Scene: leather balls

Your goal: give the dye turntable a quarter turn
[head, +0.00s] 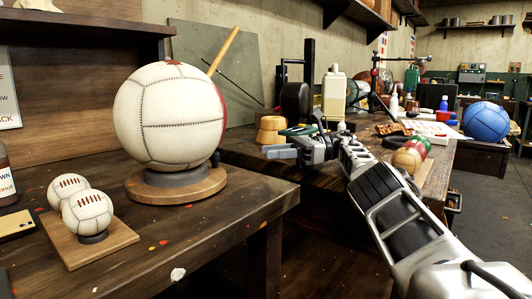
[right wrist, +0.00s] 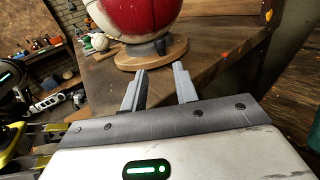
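The dye turntable (head: 205,188) is a round wooden disc on the bench at left in the head view. A dark grey ring on it carries a large white stitched leather ball (head: 165,115) with red at its top and right edge. In the right wrist view the turntable's wooden rim (right wrist: 176,52) lies just beyond the fingertips, and the ball (right wrist: 135,15) above shows mostly red. My right gripper (head: 280,151) is to the right of the turntable, apart from it. Its two fingers (right wrist: 160,78) are spread with nothing between them. My left gripper is not in view.
Two small white balls (head: 86,212) sit on a wooden board at the left bench front. A wooden stick (head: 223,50) rises behind the large ball. A cream bottle (head: 334,95), a blue ball (head: 486,122) and several other items crowd the back and right. The bench between board and turntable is clear.

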